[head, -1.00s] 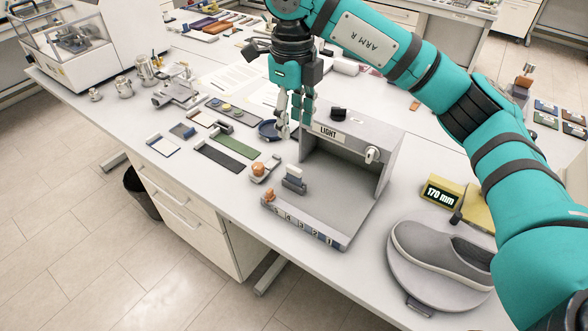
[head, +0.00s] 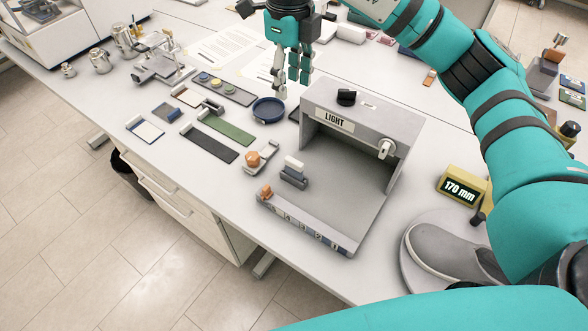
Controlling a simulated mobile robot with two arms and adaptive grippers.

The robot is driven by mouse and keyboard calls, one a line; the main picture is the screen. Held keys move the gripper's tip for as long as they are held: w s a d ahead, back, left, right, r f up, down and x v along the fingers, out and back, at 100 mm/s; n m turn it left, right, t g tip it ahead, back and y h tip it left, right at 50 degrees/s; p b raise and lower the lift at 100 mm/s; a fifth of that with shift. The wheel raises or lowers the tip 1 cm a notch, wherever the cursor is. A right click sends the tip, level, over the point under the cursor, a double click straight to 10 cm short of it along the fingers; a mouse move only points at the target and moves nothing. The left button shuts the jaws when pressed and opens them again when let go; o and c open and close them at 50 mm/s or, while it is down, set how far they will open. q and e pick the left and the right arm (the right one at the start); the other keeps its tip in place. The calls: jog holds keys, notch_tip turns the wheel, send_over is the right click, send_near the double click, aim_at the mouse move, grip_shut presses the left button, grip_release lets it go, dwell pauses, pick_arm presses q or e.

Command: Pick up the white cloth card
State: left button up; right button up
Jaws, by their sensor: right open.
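A white card with a dark blue border (head: 146,130) lies flat near the table's front left edge; it looks most like the white cloth card, though its material is too small to tell. A second pale card (head: 187,96) with a clip at one end lies behind it. My right gripper (head: 292,78) hangs pointing down above the table, behind the round blue dish and left of the light box. Its fingers are apart with nothing between them. It is well to the right of both cards and touches neither. My left gripper is not in view.
Green (head: 226,128) and black (head: 209,143) strips and a small blue-grey card (head: 167,112) lie near the white card. The blue dish (head: 268,109) and grey light box (head: 365,118) stand to the right. Metal weights (head: 100,62) and a metal device (head: 160,65) stand behind.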

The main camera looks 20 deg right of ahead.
jog(key=b, duration=0.4)
send_over(294, 160)
notch_tip(294, 160, down, 5)
pick_arm(q)
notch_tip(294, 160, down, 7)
jog(key=b, duration=0.3)
pick_arm(e)
jog(key=f+p, duration=0.1)
jog(key=f, duration=0.3)
jog(key=f+p, duration=0.1)
jog(key=f, duration=0.4)
jog(key=f+p, duration=0.1)
jog(key=f, duration=0.4)
jog(key=shift+w+a+f, duration=0.15)
jog(key=shift+w, duration=0.15)
jog(key=shift+s+f+p, duration=0.1)
jog(key=shift+f+p, duration=0.45)
jog(key=shift+p, duration=0.1)
jog(key=f, duration=0.1)
jog(key=f+p, duration=0.1)
jog(key=f, duration=0.1)
jog(key=shift+s+d+f+p, duration=0.2)
jog(key=shift+s+f+p, duration=0.1)
jog(key=shift+p, duration=0.1)
jog(key=shift+f, duration=0.45)
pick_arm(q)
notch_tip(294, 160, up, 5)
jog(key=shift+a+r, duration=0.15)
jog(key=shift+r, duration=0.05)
